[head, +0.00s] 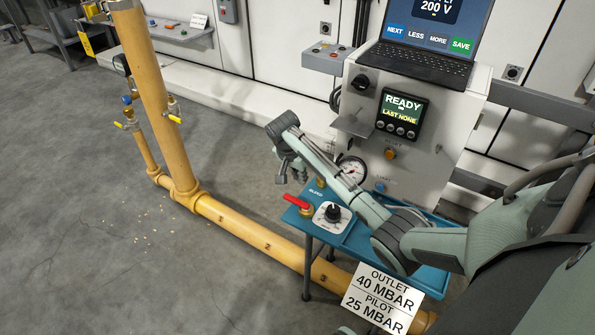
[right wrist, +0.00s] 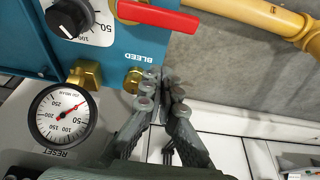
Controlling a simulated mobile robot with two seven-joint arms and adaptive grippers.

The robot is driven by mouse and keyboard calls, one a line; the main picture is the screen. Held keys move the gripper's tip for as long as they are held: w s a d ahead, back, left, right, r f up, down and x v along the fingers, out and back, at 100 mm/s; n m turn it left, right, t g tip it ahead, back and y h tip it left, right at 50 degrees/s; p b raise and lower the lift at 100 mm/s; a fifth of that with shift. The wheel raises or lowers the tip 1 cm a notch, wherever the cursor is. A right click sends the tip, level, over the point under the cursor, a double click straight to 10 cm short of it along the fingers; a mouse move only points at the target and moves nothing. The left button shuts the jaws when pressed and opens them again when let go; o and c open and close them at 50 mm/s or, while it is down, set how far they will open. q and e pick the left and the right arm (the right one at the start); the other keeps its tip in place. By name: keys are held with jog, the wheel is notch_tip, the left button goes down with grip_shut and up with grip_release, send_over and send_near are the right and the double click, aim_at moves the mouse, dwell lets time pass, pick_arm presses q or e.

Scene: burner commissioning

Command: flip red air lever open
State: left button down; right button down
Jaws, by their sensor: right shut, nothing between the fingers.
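The red lever (head: 297,203) sits on a brass fitting at the left corner of the blue bench, its handle pointing to the upper left. In the right wrist view the red lever (right wrist: 158,15) lies across the top, beside the dial. My right gripper (head: 284,177) is shut and empty, above and behind the lever at the bench's far left edge. In the right wrist view my gripper's fingertips (right wrist: 163,90) are beside the brass bleed fitting (right wrist: 134,80), apart from the lever. My left gripper is not in view.
A black dial (head: 333,213) on a white plate stands close to the lever. A pressure gauge (head: 351,169) is behind my right forearm. A yellow pipe (head: 250,236) runs along the floor past the bench (head: 432,282). A console screen (head: 402,113) reads READY. Open floor lies left.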

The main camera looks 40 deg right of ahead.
aim_at(296, 201)
jog(key=shift+x, duration=1.15)
jog(key=a, duration=0.1)
jog(key=s+a, duration=0.1)
jog(key=shift+s+a, duration=0.1)
jog(key=shift+a, duration=0.3)
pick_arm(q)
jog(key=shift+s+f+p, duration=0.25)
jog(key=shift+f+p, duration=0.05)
pick_arm(e)
jog(key=shift+s+a, duration=0.15)
jog(key=shift+a, duration=0.25)
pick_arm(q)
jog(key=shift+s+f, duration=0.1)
pick_arm(e)
jog(key=shift+f, duration=0.15)
